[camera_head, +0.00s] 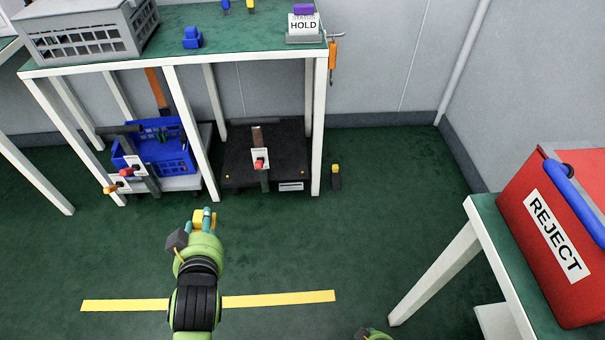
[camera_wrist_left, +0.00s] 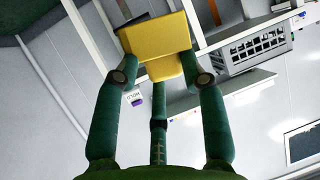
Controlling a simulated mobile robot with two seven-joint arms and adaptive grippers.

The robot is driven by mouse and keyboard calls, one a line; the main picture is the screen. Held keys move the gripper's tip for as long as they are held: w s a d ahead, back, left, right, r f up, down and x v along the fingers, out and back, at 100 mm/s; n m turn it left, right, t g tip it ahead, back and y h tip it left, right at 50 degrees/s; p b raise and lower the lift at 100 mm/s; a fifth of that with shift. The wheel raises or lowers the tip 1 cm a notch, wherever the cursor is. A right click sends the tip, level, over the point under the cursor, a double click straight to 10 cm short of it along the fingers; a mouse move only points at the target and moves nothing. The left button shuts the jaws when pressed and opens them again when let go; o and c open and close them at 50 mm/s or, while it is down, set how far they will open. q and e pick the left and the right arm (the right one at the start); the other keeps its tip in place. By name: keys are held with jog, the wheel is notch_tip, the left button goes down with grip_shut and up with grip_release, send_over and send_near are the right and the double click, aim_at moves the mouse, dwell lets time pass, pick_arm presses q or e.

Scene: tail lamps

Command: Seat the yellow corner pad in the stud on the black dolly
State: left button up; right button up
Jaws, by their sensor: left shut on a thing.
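My left gripper (camera_head: 205,215) is shut on the yellow corner pad (camera_head: 201,224), above the open green floor in front of the shelving table. In the left wrist view the pad (camera_wrist_left: 158,40) is a yellow block with a narrower lower part, pinched between the teal fingers (camera_wrist_left: 160,80). The black dolly (camera_head: 236,160) stands on the floor under the table, beyond and right of the gripper, clearly apart from it. I cannot make out its stud for certain. Only a sliver of my right arm shows at the bottom edge; its fingers are out of frame.
White table legs (camera_head: 318,130) flank the dolly. A post with a white plate and red knob (camera_head: 260,160) stands at its front. A blue crate (camera_head: 165,150) is on a cart to its left. A red REJECT bin (camera_head: 550,240) is right.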

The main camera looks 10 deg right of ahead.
pick_arm(q)
jog(key=o, duration=0.4)
jog(key=c, duration=0.6)
jog(key=shift+a, duration=0.1)
jog(key=shift+c, duration=0.2)
